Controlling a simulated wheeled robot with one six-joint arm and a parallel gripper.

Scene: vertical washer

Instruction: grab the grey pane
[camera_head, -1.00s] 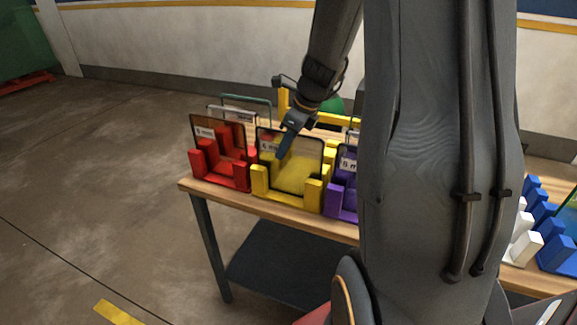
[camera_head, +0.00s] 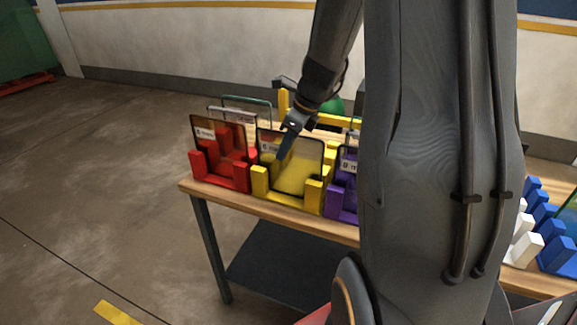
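A clear, dark-edged pane (camera_head: 311,152) stands upright in a yellow holder (camera_head: 261,182) near the table's front edge. It may be the grey pane, but its tint is hard to tell against the yellow. A brownish pane (camera_head: 203,133) stands in the red holder to its left. Behind them are a pale grey-edged pane (camera_head: 231,113) and a green-edged pane (camera_head: 246,99). My gripper (camera_head: 284,153) points down at the pane in the yellow holder, overlapping its upper middle. Whether it touches the pane, and whether its fingers are apart, cannot be seen.
The wooden table (camera_head: 270,210) carries the red holder (camera_head: 227,177), a purple holder (camera_head: 340,200) partly hidden by my arm, and blue and white holders (camera_head: 545,240) at the right. A yellow holder part stands behind my gripper. Open floor lies left of the table.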

